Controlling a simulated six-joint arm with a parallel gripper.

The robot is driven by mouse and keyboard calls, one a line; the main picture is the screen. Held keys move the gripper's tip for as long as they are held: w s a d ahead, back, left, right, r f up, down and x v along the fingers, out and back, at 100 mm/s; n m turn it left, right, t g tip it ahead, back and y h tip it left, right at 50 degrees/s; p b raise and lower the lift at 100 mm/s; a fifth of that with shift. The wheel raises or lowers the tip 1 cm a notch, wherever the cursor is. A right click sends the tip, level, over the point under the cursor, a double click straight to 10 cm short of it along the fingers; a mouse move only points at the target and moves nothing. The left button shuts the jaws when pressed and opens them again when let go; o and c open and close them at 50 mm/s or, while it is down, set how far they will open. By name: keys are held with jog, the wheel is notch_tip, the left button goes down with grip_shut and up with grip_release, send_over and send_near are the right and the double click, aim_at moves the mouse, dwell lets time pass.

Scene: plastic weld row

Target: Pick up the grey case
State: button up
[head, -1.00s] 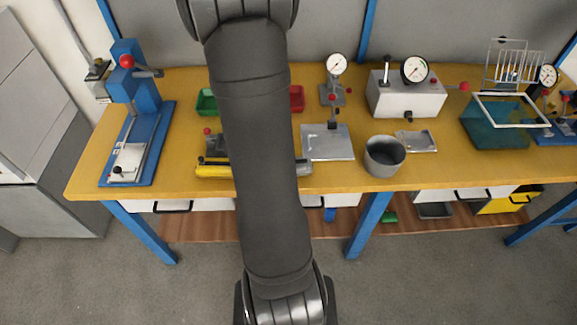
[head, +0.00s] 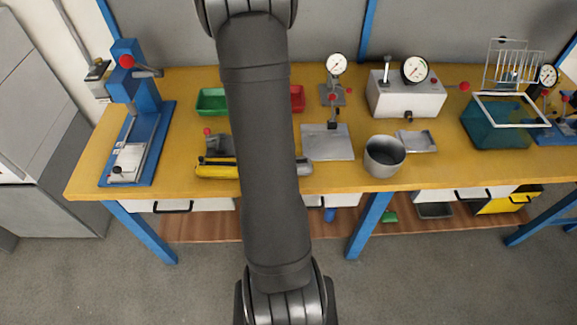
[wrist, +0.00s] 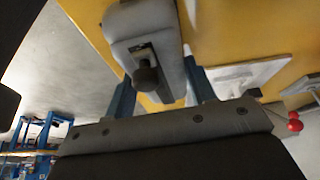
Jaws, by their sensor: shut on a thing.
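The grey case (wrist: 145,25) shows at the top of the wrist view as a rounded grey body with a dark knob on its near face. My gripper (wrist: 163,85) has its two blue fingers on either side of the case and is shut on it. The yellow bench top lies beyond it; whether the case touches the bench I cannot tell. In the head view my arm hides the gripper and most of what it holds.
In the head view a yellow tool (head: 215,170), a green bin (head: 212,100) and a red bin (head: 297,98) lie around my arm. A dial gauge stand with a metal plate (head: 328,145) and a grey pot (head: 384,158) stand to the right. A blue press (head: 142,90) stands far left.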

notch_tip(320, 180, up, 4)
jog(key=shift+r, duration=0.25)
jog(key=s+d+r, duration=0.6)
jog(key=d, duration=0.3)
jog(key=shift+s+d+r, duration=0.25)
jog(key=shift+s+d, duration=0.05)
jog(key=shift+d, duration=0.05)
